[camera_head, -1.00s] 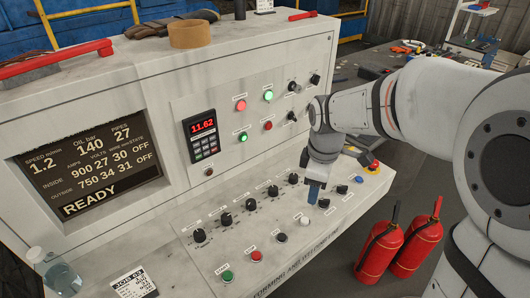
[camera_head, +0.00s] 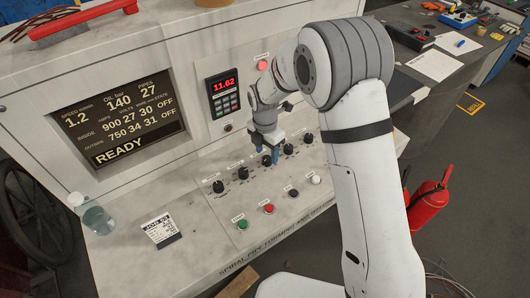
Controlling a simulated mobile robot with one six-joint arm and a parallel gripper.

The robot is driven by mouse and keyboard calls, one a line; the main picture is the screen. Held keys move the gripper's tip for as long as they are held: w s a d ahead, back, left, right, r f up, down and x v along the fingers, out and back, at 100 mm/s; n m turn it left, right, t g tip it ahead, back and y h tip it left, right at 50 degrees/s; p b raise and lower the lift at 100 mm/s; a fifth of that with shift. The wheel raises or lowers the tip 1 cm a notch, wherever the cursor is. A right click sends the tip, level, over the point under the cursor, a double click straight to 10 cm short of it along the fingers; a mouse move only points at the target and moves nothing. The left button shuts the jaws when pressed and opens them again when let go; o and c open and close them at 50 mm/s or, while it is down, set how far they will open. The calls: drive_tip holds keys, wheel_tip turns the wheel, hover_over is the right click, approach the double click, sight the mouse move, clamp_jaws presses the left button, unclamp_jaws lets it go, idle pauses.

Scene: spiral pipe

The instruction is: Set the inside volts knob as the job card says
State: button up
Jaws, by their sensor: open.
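A row of black knobs runs along the sloped panel, with knobs at the left end (camera_head: 218,186), second (camera_head: 243,172), third (camera_head: 267,161) and fourth (camera_head: 288,149). Their labels are too small to read, so I cannot tell which is inside volts. The display (camera_head: 126,118) reads inside 900, 27, 30, OFF, and READY.
Green (camera_head: 242,225), red (camera_head: 269,208), black (camera_head: 293,193) and white (camera_head: 314,180) buttons sit in front of the knobs. A glass jar (camera_head: 98,220) stands left of the card. My arm hides the panel's right side. Red extinguishers (camera_head: 430,203) stand at right.

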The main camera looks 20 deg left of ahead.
drive_tip(key=shift+d+f, duration=0.1)
drive_tip(key=shift+f, duration=0.9)
drive_tip(key=shift+c, duration=0.2)
